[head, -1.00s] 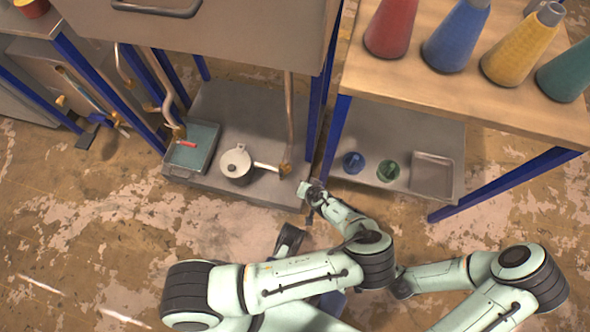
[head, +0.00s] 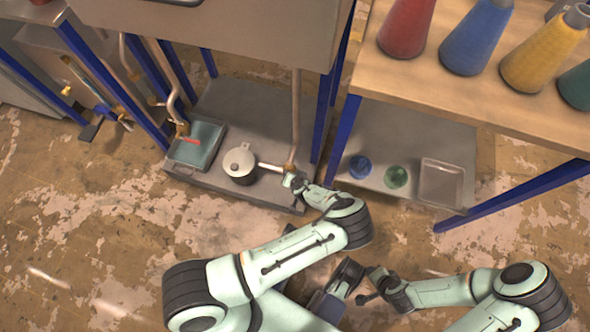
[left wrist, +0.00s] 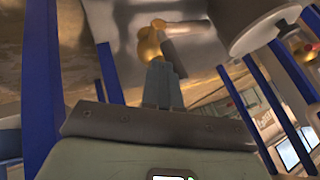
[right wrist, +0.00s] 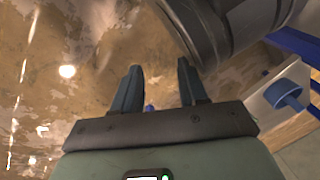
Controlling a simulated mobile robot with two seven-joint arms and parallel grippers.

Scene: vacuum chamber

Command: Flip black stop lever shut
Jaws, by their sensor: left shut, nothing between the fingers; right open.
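I cannot make out a black stop lever clearly in any view. A brass fitting (head: 289,169) sits at the foot of a vertical pipe (head: 295,115), joined by a pale side pipe to a white-lidded pot (head: 239,163). My left gripper (head: 290,183) is at this fitting in the head view. In the left wrist view, the shut, empty left fingers (left wrist: 162,72) point at the brass fitting (left wrist: 150,42) and partly overlap it; contact cannot be told. My right gripper (head: 366,290) is low over the floor; its fingers (right wrist: 160,78) are open and empty.
A teal tray (head: 198,150) with a red item lies left of the pot on the grey low platform (head: 235,108). A bench (head: 450,85) with coloured cones stands right. Its lower shelf holds blue and green items and a metal tray (head: 441,181). Blue posts (head: 343,140) flank the space.

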